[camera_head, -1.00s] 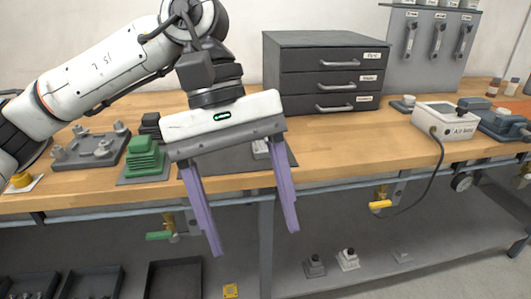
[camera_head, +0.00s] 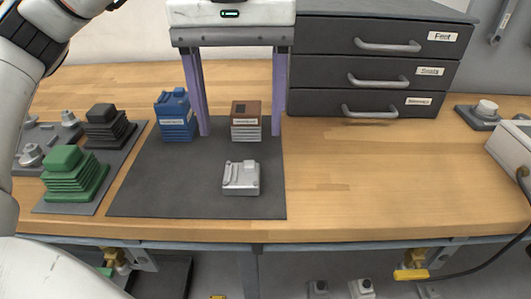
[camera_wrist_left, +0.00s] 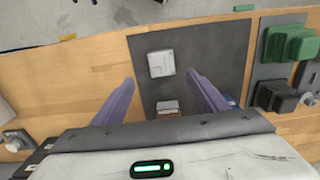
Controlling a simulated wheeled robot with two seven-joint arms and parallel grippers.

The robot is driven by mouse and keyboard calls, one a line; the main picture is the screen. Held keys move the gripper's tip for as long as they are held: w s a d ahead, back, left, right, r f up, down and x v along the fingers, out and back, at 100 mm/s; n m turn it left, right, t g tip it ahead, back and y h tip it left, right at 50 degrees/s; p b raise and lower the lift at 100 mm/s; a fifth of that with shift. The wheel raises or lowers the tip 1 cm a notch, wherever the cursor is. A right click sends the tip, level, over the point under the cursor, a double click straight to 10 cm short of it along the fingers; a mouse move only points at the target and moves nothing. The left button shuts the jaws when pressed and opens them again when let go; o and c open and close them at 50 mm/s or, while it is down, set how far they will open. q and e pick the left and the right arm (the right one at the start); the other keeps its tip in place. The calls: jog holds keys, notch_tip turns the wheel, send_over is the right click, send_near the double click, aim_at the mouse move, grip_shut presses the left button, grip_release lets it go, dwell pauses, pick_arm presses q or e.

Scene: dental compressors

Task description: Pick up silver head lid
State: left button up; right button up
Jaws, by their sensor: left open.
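A small silver lid (camera_head: 241,178) lies on a dark mat (camera_head: 150,185) on the wooden bench, near the mat's front right. It also shows in the left wrist view (camera_wrist_left: 161,64), beyond the fingertips. My left gripper (camera_head: 240,133) is open and empty, with its two purple fingers wide apart, behind the lid in the head view. A brown-topped finned block (camera_head: 246,120) on the mat shows between the fingers. A blue finned block (camera_head: 175,115) stands just left of the left finger. My right gripper is in neither view.
Green (camera_head: 73,173) and black (camera_head: 106,125) finned blocks stand on a dark pad to the left. A grey drawer cabinet (camera_head: 385,65) stands behind, close to the right finger.

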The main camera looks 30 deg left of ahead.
pick_arm(q)
send_over(242, 173)
jog(key=f, duration=0.4)
jog(key=shift+s+d+f+b, duration=0.15)
jog(key=shift+s+b, duration=0.25)
jog(key=shift+w+a+f+b, duration=0.1)
jog(key=shift+w+f+b, duration=0.15)
jog(key=shift+f, duration=1.1)
jog(key=shift+w+a+f+b, duration=0.1)
jog(key=shift+f+b, duration=0.1)
jog(key=shift+f, duration=1.1)
jog(key=c, duration=1.2)
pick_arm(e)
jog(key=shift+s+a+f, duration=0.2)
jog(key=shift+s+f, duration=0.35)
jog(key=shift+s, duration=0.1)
